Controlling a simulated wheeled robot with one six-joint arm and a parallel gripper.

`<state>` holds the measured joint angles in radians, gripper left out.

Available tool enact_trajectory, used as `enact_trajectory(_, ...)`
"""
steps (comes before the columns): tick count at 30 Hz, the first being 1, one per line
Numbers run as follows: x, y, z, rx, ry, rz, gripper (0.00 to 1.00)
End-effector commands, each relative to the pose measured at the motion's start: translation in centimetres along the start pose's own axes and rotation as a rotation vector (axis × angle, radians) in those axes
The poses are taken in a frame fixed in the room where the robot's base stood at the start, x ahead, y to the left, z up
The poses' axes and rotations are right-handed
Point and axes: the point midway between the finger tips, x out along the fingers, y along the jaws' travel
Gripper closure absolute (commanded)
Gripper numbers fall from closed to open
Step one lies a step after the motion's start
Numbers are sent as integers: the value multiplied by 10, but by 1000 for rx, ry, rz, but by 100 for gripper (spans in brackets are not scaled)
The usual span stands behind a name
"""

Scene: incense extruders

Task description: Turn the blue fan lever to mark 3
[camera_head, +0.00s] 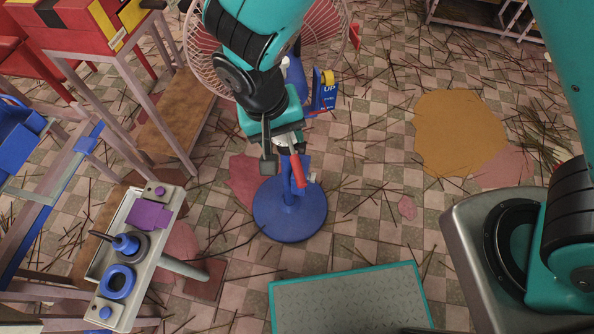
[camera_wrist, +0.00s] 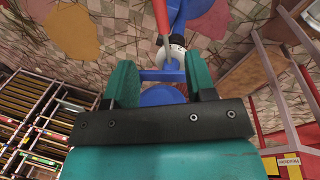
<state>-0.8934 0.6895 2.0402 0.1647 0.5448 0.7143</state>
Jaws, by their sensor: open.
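The blue fan stands on a round blue base (camera_head: 290,210) with a blue post. Its pale wire cage (camera_head: 325,25) is partly hidden behind my arm. A red lever (camera_head: 298,172) sits on the post. In the wrist view the red lever (camera_wrist: 161,20) runs up from beside a white hub (camera_wrist: 177,42), beyond my fingertips. My gripper (camera_head: 283,152) is just above the lever in the head view. In the wrist view my gripper (camera_wrist: 161,80) has its teal fingers spread apart with nothing between them that I can see held. I cannot make out any marks.
A small blue sign reading UP (camera_head: 326,97) stands beside the post. A grey tray (camera_head: 172,212) with blue and purple parts is at lower left. A red box (camera_head: 75,25) sits on a stand at upper left. Thin sticks litter the tiled floor; the right is otherwise fairly open.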

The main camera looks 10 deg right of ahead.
Motion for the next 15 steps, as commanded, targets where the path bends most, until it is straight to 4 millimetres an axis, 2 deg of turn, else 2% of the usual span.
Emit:
enact_trajectory(6, 51, 1, 1, -1, -7, 4, 49)
enact_trajectory(15, 117, 1, 2, -2, -6, 2, 49)
